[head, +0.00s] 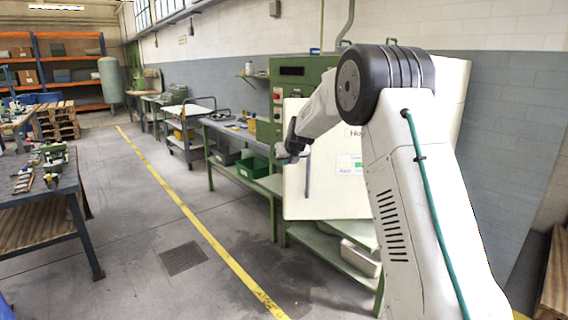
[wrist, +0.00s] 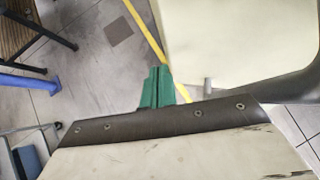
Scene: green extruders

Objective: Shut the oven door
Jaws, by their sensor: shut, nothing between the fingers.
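The cream oven (head: 458,100) stands on a green bench by the wall, largely hidden behind my arm. Its door (head: 325,200) is a cream panel with black lettering, a small label and a dark upright handle (head: 307,178). The door seems to stand out from the body, but my arm hides the joint, so I cannot tell how far. My gripper (head: 290,150) is in front of the door's left part, near the handle. In the wrist view its green fingers (wrist: 157,88) are together and empty, beside a cream surface (wrist: 235,45) with a short grey peg (wrist: 208,86).
A green cabinet (head: 288,72) stands behind the door. A green bench (head: 240,177) with bins runs along the wall to the left. A dark workbench (head: 40,195) is at the far left. The floor between, with a yellow line (head: 190,215) and a drain grate (head: 184,257), is clear.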

